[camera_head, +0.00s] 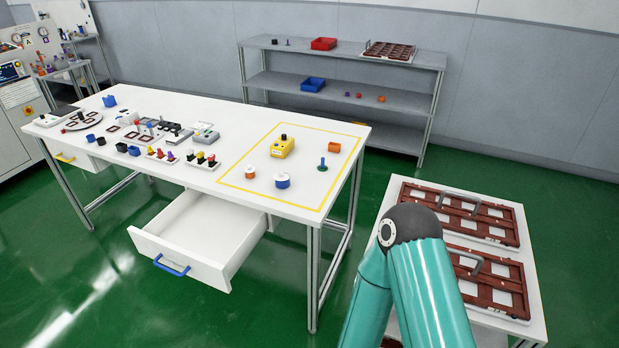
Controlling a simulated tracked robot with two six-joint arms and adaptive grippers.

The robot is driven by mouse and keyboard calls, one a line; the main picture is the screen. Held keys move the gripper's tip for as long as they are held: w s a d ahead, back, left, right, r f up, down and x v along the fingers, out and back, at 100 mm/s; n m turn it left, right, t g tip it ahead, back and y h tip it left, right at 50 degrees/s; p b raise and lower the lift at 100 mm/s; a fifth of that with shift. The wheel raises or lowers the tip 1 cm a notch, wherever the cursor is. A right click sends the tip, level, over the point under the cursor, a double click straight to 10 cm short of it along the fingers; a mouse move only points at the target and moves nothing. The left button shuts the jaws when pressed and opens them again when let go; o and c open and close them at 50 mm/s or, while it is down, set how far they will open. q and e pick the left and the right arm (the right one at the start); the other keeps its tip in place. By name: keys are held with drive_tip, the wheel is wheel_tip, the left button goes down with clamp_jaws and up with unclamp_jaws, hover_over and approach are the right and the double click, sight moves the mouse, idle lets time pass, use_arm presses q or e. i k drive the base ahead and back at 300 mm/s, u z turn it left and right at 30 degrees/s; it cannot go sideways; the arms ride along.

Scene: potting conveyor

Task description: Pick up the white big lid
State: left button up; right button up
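I cannot tell for sure which thing is the white big lid. Inside the yellow outline on the white table stands a round piece with a white top and blue band (282,181). To its left is a smaller round piece with a white top and orange band (249,172). Both are small in the head view and nothing touches them. Neither of my grippers shows in the view. A teal link of my arm rises at the bottom right, well away from these pieces.
An open white drawer (190,262) juts out below the table. A side table (535,275) holds brown frames. A grey shelf (345,92) stands behind.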

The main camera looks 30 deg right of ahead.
sight(281, 176)
drive_tip(key=z, duration=0.05)
drive_tip(key=i, duration=0.95)
